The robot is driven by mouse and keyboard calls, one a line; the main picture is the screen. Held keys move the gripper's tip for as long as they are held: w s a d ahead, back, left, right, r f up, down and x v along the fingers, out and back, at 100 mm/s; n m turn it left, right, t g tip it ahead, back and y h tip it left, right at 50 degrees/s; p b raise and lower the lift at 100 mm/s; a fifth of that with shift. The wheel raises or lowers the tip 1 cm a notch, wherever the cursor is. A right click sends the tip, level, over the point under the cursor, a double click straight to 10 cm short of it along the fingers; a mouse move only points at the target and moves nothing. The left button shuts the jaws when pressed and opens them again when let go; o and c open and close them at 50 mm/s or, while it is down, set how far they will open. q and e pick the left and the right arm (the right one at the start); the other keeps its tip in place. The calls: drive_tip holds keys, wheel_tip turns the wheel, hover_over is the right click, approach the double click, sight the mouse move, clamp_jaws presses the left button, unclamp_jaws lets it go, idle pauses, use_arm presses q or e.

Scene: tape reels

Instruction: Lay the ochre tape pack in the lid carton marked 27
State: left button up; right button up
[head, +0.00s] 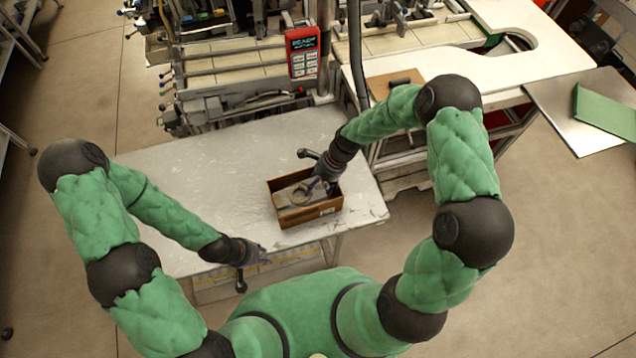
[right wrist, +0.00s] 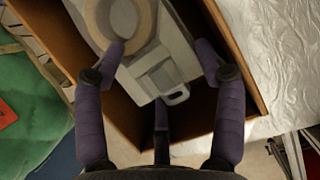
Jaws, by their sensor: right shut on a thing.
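An open brown carton (head: 291,217) stands on the table, with a small white label on its near side that is too small to read. In it shows a pale grey pack with a tan, ochre-like ring, the tape pack (right wrist: 153,75). My right gripper (head: 312,187) reaches down into the carton. I cannot tell whether the pack touches the carton floor. My left gripper (head: 255,262) is at the near table edge, away from the carton; its opening is unclear.
The grey table (head: 220,165) is clear left of the carton. A machine with a red control box (head: 303,52) stands behind it. A white counter (head: 480,68) is at the back right, with a green item (head: 604,112) on a panel beside it.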

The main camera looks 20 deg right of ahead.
drive_tip(key=o, duration=1)
drive_tip(key=shift+r, duration=0.1)
drive_tip(key=shift+r, duration=0.25)
drive_tip(key=p+v, duration=0.1)
drive_tip(key=v, duration=1.1)
drive_tip(key=shift+r, duration=0.35)
